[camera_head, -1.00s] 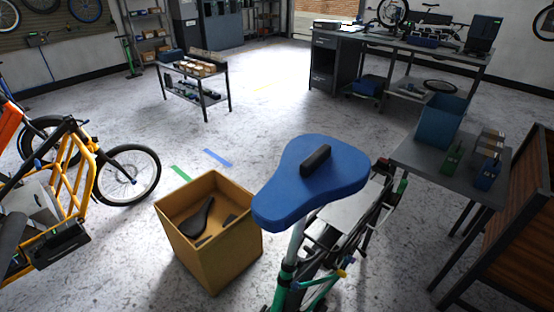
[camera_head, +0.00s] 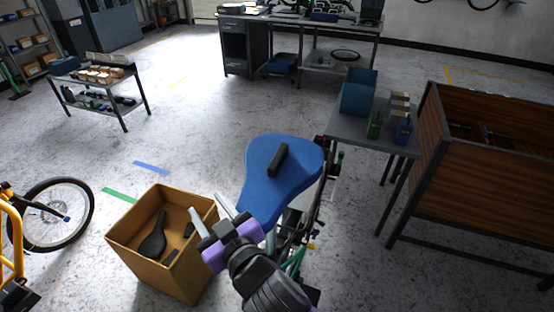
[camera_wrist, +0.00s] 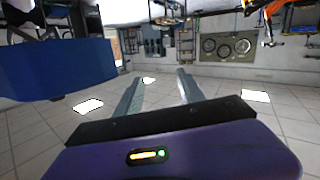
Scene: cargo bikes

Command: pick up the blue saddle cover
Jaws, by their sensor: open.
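The blue saddle cover (camera_head: 262,189) sits on the seat of a green bike in the head view, with a black block-like grip (camera_head: 278,159) on its top. My gripper (camera_head: 210,214) is open and empty. It is just left of the cover's narrow front end in that view, with its fingers pointing up the picture. In the wrist view the two fingers (camera_wrist: 158,92) are spread with nothing between them. The blue cover (camera_wrist: 58,68) fills the left side there, beside the fingers. My arm hides part of the bike below.
A cardboard box (camera_head: 152,265) holding a black saddle (camera_head: 153,236) stands left of the bike. A grey side table (camera_head: 372,138) with a blue bin (camera_head: 358,92) and bottles is to the right, near a wooden-sided crate (camera_head: 475,180). Open floor lies beyond.

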